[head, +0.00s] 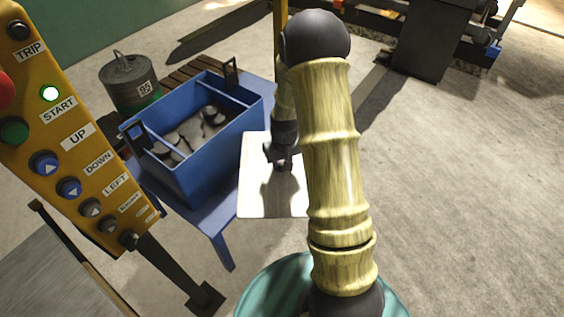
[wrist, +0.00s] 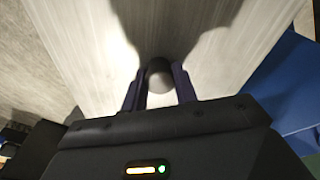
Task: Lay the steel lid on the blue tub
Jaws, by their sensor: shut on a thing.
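The steel lid (head: 254,198) is a flat, pale rectangular plate, just right of the blue tub in the head view. My gripper (head: 282,164) is above the lid. In the wrist view my gripper (wrist: 159,88) has its two fingers on either side of a round knob (wrist: 160,72) on the lid (wrist: 90,50) and is shut on it. The blue tub (head: 208,158) is open at the top, with several dark rounded things inside. Part of the lid's right side is hidden behind my arm.
The tub stands on a blue table (head: 215,222). A dark can (head: 130,80) stands behind it at the left. A yellow control panel (head: 75,150) with buttons fills the left foreground. The concrete floor at right is largely clear.

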